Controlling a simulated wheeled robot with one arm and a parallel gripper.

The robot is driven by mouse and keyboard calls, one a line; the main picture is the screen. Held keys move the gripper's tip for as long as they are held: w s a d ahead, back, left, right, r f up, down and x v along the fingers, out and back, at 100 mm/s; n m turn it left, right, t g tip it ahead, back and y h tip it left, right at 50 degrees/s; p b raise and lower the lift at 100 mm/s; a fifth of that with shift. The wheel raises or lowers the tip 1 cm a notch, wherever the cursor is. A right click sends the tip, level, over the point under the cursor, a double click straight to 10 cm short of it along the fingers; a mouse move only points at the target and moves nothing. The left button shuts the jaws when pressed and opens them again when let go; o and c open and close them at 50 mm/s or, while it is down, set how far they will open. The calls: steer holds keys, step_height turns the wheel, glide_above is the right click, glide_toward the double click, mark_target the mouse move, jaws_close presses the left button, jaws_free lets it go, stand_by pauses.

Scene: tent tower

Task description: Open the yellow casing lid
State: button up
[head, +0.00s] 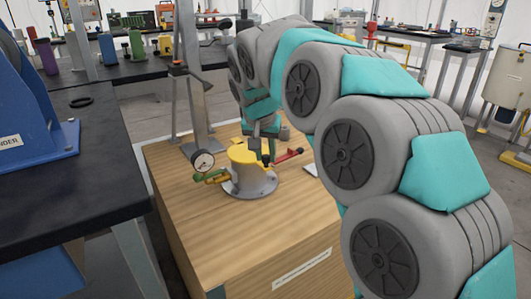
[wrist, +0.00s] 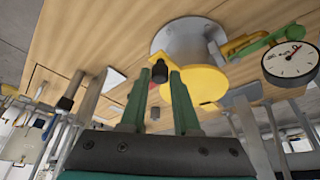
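The yellow casing lid (head: 243,153) sits on top of a grey flanged casing (head: 250,183) on a wooden crate. In the wrist view the lid (wrist: 205,85) and casing (wrist: 184,38) appear upside down, to the right of the fingers. A small black knob (wrist: 160,71) shows between my fingertips at the lid's edge; I cannot tell whether it is fixed to the lid. My gripper (wrist: 158,74) is open, its two green fingers on either side of the knob with visible gaps. In the head view my gripper (head: 262,145) is beside the lid, partly hidden by my arm.
A dial gauge (head: 203,161) and a green-handled fitting (wrist: 258,43) are beside the casing. A red handle (head: 288,157) lies close on its other side. A metal stand (head: 197,110) rises behind. The crate's front top (head: 220,230) is clear. A black bench (head: 60,160) stands left.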

jaws_close()
stand_by(1.0)
